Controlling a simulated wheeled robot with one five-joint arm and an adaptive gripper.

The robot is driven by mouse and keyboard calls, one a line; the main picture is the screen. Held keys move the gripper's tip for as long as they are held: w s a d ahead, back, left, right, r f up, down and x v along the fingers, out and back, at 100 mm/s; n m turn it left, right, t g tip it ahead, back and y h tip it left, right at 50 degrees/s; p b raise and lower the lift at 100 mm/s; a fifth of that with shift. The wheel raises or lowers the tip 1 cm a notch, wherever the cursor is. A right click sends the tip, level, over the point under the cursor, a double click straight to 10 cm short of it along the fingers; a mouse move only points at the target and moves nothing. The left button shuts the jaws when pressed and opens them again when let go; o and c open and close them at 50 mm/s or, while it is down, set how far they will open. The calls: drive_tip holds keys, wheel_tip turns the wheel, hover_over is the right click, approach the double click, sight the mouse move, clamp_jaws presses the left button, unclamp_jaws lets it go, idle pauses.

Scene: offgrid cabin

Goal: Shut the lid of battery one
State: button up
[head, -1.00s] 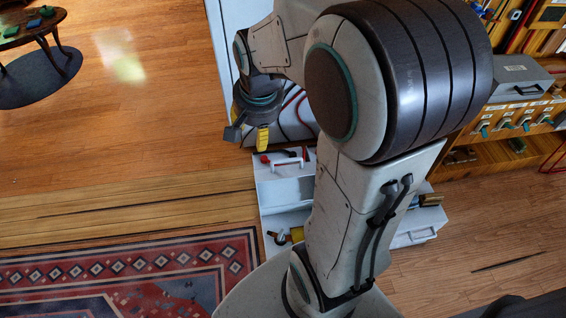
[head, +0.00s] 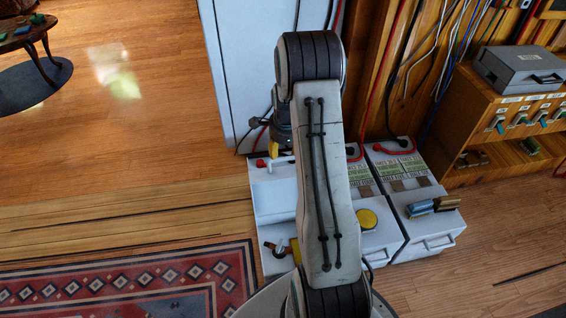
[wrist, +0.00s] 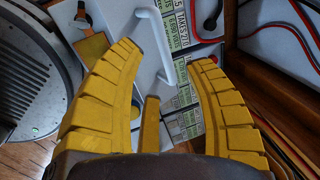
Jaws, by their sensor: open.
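A row of white battery boxes stands on the floor in the head view. The left box shows a raised white panel (head: 274,202), which looks like a lid standing up, with a white handle (head: 281,163) along its top. I cannot read which box is battery one. My gripper (head: 273,150) is beside that handle, partly hidden by my arm. In the wrist view my gripper (wrist: 165,85) has its yellow fingers spread wide. The white handle (wrist: 155,42) shows beyond and between the fingertips, and nothing is held. Contact cannot be told.
A yellow disc (head: 367,219) is on the middle box. Blue and brown cylinders (head: 432,206) lie on the right box. A tall white cabinet (head: 235,60) and hanging cables stand behind. A wooden shelf (head: 500,130) is at right. Open floor and a patterned rug (head: 130,285) lie left.

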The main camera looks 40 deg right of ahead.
sight(283, 160)
drive_tip(key=shift+b+x, duration=2.4)
drive_tip(key=shift+x, duration=1.2)
drive_tip(key=shift+c, duration=0.3)
clamp_jaws()
